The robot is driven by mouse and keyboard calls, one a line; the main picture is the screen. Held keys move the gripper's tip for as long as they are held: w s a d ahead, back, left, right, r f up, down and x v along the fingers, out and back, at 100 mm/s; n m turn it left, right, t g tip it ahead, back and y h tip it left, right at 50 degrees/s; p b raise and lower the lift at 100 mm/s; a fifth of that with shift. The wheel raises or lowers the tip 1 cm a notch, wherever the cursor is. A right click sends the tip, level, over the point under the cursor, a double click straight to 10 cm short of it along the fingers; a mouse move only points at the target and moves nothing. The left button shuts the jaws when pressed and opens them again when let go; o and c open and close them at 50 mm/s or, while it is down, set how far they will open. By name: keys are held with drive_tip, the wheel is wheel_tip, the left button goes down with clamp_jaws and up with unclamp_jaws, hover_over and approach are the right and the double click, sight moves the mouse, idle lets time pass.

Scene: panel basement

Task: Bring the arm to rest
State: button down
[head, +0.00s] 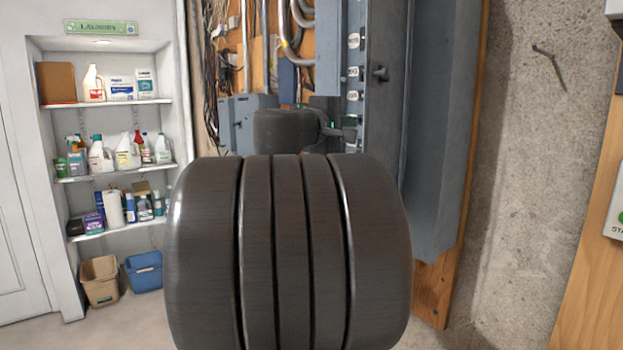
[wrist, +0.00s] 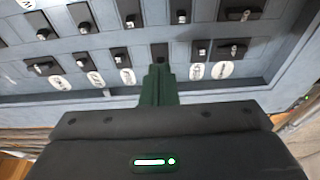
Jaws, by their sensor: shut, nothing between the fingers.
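My gripper (wrist: 160,78) shows in the wrist view as a dark green pair of fingers, shut and empty. Its tips are in front of the lower row of black breaker switches (wrist: 202,50) on a grey electrical panel (wrist: 60,92). I cannot tell whether the tips touch the switch behind them.
A grey panel door (head: 435,130) stands open on the right, beside a concrete wall (head: 530,180). Pipes and cables (head: 222,70) run at the upper left. Laundry shelves (head: 120,102) with bottles stand at the far left, above two bins (head: 143,273).

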sight(360, 122)
drive_tip(key=w+d, duration=0.1)
drive_tip(key=w+d+p, duration=0.1)
drive_tip(key=d, duration=0.1)
drive_tip(key=shift+w+d, duration=0.15)
drive_tip(key=shift+d, duration=0.05)
drive_tip(key=shift+a, duration=0.1)
